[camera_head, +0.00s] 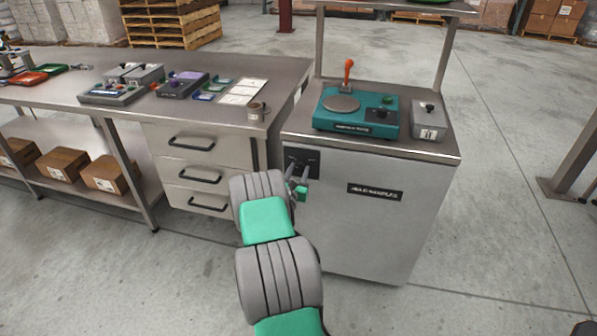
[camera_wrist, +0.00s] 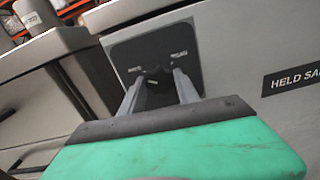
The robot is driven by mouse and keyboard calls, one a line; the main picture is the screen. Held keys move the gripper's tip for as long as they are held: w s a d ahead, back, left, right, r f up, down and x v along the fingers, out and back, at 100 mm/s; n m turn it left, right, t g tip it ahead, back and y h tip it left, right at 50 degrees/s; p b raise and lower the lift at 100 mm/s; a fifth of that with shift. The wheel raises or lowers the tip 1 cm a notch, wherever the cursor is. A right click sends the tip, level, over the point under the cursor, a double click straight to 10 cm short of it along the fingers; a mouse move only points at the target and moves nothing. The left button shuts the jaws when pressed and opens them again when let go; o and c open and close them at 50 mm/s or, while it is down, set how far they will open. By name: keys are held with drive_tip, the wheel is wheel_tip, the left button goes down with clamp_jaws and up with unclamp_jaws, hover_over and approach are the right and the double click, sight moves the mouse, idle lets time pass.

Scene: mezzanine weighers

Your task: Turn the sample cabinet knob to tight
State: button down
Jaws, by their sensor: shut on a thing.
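The sample cabinet (camera_head: 360,235) is a grey steel unit with a black plate (camera_head: 304,160) at the upper left of its front. In the wrist view the black plate (camera_wrist: 177,49) carries two small pale markings, left and right, too blurred to read. The dark knob (camera_wrist: 154,77) sits low on the plate between my fingers. My gripper (camera_wrist: 157,86) is shut on the knob, one finger on each side. In the head view my gripper (camera_head: 298,184) reaches the cabinet front, and the knob is mostly hidden there.
A label (camera_head: 375,192) reading "HELD SA..." is right of the plate. A teal scale (camera_head: 355,126) and a grey box (camera_head: 430,118) stand on the cabinet.

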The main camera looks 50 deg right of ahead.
drive_tip(key=shift+m, duration=0.3)
drive_tip(key=m+b, duration=0.3)
drive_tip(key=m, duration=0.2)
drive_tip(key=shift+f+b, duration=0.15)
drive_tip(key=shift+b, duration=0.25)
drive_tip(key=m+b, duration=0.4)
drive_tip(key=m, duration=0.2)
drive_tip(key=shift+m, duration=0.4)
drive_tip(key=m+b, duration=0.2)
drive_tip(key=shift+m, duration=0.4)
drive_tip(key=m+b, duration=0.4)
drive_tip(key=shift+f, duration=0.15)
drive_tip(key=m+b, duration=0.4)
drive_tip(key=shift+m, duration=0.3)
drive_tip(key=shift+r, duration=0.2)
